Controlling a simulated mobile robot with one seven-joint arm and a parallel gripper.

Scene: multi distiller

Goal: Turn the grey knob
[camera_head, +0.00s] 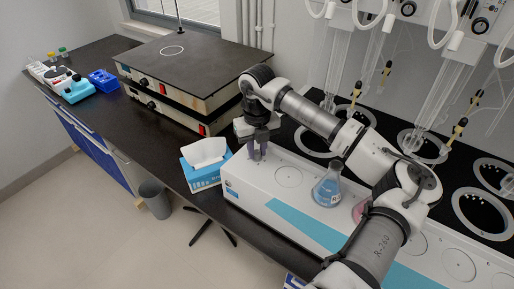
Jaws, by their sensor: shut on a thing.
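My gripper (258,153) points down at the left end of the long white distiller base (320,226), close to its top. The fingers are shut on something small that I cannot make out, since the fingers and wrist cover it. I cannot pick out the grey knob clearly in this view, nor tell whether it is the thing between the fingers.
A blue-liquid flask (328,188) and a pink flask (361,209) stand on the base, to the right of my gripper. A tissue box (205,172) is close on the left. Stacked hotplates (178,62) stand behind. Glass tubes (432,118) hang at right.

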